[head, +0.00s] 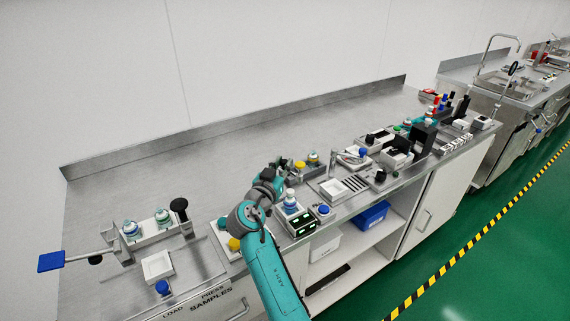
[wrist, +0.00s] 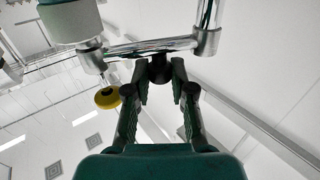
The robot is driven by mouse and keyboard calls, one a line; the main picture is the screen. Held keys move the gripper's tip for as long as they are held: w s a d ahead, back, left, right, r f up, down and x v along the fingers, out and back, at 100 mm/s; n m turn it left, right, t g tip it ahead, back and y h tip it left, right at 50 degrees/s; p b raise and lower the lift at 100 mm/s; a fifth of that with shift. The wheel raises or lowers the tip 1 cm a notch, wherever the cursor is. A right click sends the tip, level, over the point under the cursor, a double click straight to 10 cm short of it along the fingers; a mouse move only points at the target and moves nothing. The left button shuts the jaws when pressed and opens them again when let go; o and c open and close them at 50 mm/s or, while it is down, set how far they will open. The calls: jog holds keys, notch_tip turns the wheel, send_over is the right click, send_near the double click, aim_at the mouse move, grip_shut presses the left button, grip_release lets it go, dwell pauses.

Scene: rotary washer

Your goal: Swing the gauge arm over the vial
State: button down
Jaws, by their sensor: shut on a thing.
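In the wrist view, my gripper (wrist: 160,80) is shut on a black knob (wrist: 159,68) under a chrome bar, which looks like the gauge arm (wrist: 145,48). The bar joins a chrome post (wrist: 208,38) at right and a chrome fitting at left. A pale cylinder with a green end (wrist: 72,20) is beside the left end, and a yellow disc (wrist: 107,97) is below it. In the head view, my gripper (head: 281,164) is at the bench, and my arm hides most of what it holds. A blue-and-white vial (head: 291,203) stands right of my arm; I cannot tell if it is the task's vial.
A box with green displays (head: 300,222) and a blue button (head: 324,209) are close to my arm. A rack with two vials (head: 148,232) and a blue-ended lever (head: 52,261) are at left. The rear bench top (head: 210,165) is clear.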

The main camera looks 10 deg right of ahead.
jog(key=shift+s+a+m+g+h, duration=0.1)
jog(key=shift+a+m+g+h, duration=0.2)
jog(key=shift+m+g+h, duration=0.45)
jog(key=shift+s+a+m+g+h, duration=0.1)
jog(key=shift+a+m+g+h, duration=0.15)
jog(key=shift+m+g+h, duration=0.55)
jog(key=shift+a+m+g+h, duration=0.3)
jog(key=shift+m+g+h, duration=0.3)
jog(key=shift+g, duration=0.25)
jog(key=shift+f, duration=0.1)
jog(key=c, duration=1.2)
grip_release()
jog(key=shift+c, duration=0.2)
notch_tip(320, 180, up, 10)
jog(key=shift+s, duration=0.15)
